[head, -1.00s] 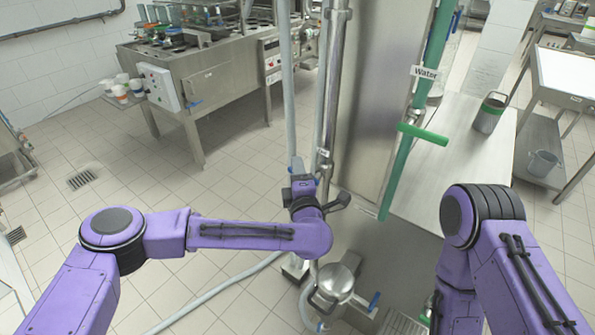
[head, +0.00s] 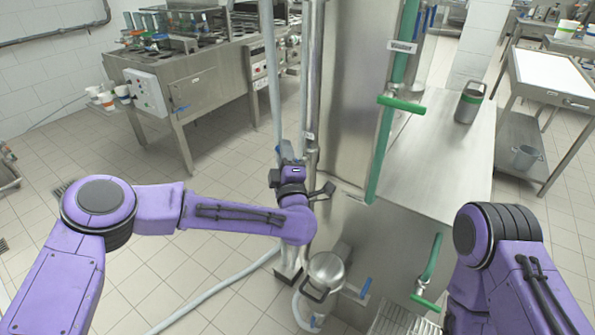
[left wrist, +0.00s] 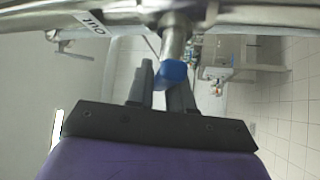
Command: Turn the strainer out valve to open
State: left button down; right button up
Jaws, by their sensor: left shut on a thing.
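The strainer out valve has a blue handle (left wrist: 172,73) on a short metal stem below a steel pipe, beside an "OUT" label (left wrist: 89,18) in the left wrist view. My left gripper (head: 287,162) is at the vertical pipes in the middle of the head view. In the left wrist view its dark fingers (left wrist: 162,78) stand on either side of the blue handle and are shut on it. The valve is mostly hidden by my gripper in the head view. My right arm shows at the right, but its gripper is out of view.
A tall steel cabinet (head: 345,95) stands just right of the gripper, with a green pipe and green handle (head: 402,105). A lidded steel pot (head: 326,268) is below my left arm. A grey hose (head: 215,292) lies on the floor. The tiled floor at left is open.

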pick_arm(q)
jog(key=d+m+t+h+b, duration=0.1)
jog(key=m+h+b, duration=0.4)
jog(key=m+b, duration=0.1)
jog(key=s+d+r+m+t+h+b, duration=0.1)
jog(key=m+h+b, duration=0.4)
jog(key=m+b, duration=0.2)
jog(key=s+d+r+m+t+h+b, duration=0.1)
jog(key=m+t+h+b, duration=0.1)
jog(key=m+h+b, duration=0.3)
jog(key=shift+d+r+m+h+b, duration=0.15)
jog(key=shift+m+b, duration=0.25)
jog(key=shift+m, duration=0.35)
jog(key=shift+d+f+m+h+b, duration=0.15)
jog(key=shift+m+b, duration=0.25)
jog(key=shift+m, duration=0.35)
jog(key=shift+s+d+r+m+g+h+b, duration=0.15)
jog(key=shift+m+g+h+b, duration=0.2)
jog(key=shift+m+h, duration=0.45)
jog(key=shift+d+r+m+g+h+b, duration=0.15)
jog(key=shift+m+h+b, duration=0.3)
jog(key=shift+m+h, duration=0.3)
jog(key=shift+a, duration=0.1)
jog(key=c, duration=1.1)
grip_release()
jog(key=shift+r, duration=0.1)
